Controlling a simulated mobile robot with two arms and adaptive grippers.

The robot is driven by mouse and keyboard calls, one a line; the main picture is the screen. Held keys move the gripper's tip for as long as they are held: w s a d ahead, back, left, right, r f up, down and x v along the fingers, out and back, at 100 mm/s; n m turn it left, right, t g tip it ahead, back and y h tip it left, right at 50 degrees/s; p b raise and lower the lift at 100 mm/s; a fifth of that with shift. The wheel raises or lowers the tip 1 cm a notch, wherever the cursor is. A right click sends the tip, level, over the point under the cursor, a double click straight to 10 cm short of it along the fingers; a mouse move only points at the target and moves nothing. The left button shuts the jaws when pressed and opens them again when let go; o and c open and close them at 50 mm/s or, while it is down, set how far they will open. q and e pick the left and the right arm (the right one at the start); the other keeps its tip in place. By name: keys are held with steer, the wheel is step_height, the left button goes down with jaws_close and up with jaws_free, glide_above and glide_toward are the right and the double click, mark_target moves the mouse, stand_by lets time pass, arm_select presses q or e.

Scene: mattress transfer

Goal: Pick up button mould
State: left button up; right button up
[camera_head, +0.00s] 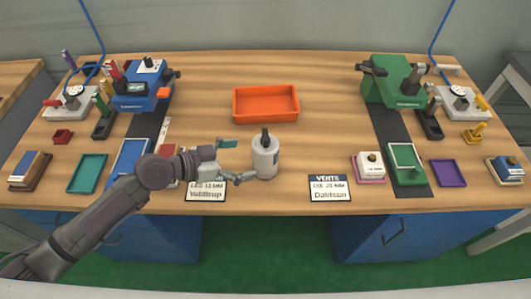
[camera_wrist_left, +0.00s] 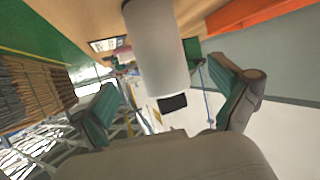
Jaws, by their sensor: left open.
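A white cylinder with a dark knob on top (camera_head: 265,160), which looks like the button mould, stands upright near the front middle of the table. My left gripper (camera_head: 236,162) is open just to its left, fingers pointing toward it. In the left wrist view the cylinder (camera_wrist_left: 157,50) lies between the two spread green-padded fingers (camera_wrist_left: 170,105), with a gap on both sides. The gripper holds nothing. My right gripper is not in view.
An orange tray (camera_head: 266,118) lies behind the cylinder. Label cards (camera_head: 330,188) lie along the front edge. A blue machine (camera_head: 142,90) stands left, a green machine (camera_head: 395,85) right, with small trays around. The table between the cylinder and the green machine is clear.

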mark_target(254, 156)
arm_select(q)
steer(key=shift+x, duration=0.95)
steer(key=shift+w+d+f+p, duration=0.15)
steer(key=shift+w+d+p, duration=0.1)
steer(key=shift+d+p, duration=0.3)
steer(key=p+x, duration=0.1)
steer(key=x, duration=0.2)
steer(key=shift+w+d+f, duration=0.15)
steer(key=shift+d+f, duration=0.05)
steer(key=shift+f, duration=0.05)
steer(key=shift+w+d+f, duration=0.1)
steer(key=shift+d+f, duration=0.1)
steer(key=c, duration=1.7)
steer(key=shift+r, duration=0.1)
jaws_close()
